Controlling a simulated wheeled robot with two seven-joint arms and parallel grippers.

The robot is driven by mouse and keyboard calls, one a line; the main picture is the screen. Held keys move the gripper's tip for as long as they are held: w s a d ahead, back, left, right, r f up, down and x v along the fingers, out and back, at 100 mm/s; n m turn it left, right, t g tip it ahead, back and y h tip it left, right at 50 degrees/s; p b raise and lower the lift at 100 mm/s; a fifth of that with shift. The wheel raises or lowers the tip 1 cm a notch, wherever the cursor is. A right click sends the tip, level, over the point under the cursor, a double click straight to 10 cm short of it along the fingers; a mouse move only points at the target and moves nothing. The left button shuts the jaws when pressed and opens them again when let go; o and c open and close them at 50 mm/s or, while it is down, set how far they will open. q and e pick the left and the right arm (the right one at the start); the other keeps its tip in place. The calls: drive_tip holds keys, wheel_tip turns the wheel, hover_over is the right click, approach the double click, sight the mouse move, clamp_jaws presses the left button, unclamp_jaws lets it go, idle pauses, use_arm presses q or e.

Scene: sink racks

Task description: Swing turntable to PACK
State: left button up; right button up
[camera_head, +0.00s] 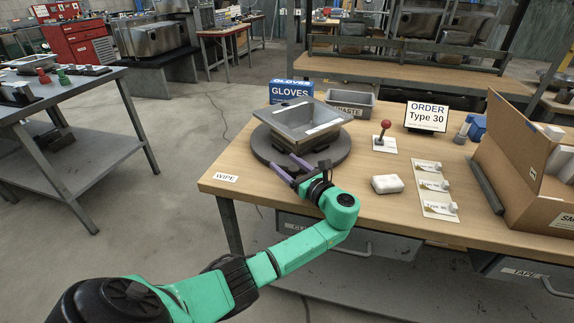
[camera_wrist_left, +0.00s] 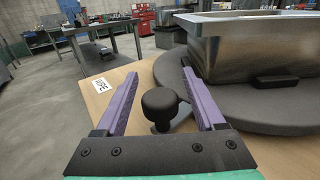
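The turntable (camera_head: 338,153) is a dark grey disc on the wooden bench, and a grey metal sink (camera_head: 303,118) sits on it. My left gripper (camera_head: 281,161) is at the disc's front edge, its purple fingers pointing left and away. In the left wrist view, a black round knob (camera_wrist_left: 160,103) stands between the spread fingers, with a gap on both sides. The turntable (camera_wrist_left: 178,88) edge is close beside the right finger there. The left gripper is open. My right gripper is not in view. I see no PACK label.
A WIPE label (camera_head: 227,177) marks the bench's left corner. Behind the turntable are a GLOVES box (camera_head: 291,91) and a WASTE bin (camera_head: 352,102). To the right are a red-knobbed lever (camera_head: 385,127), a white block (camera_head: 387,184), an order sign (camera_head: 426,116) and an open carton (camera_head: 515,165).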

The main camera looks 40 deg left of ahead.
use_arm(q)
drive_tip(key=v, duration=1.4)
drive_tip(key=shift+d, duration=0.35)
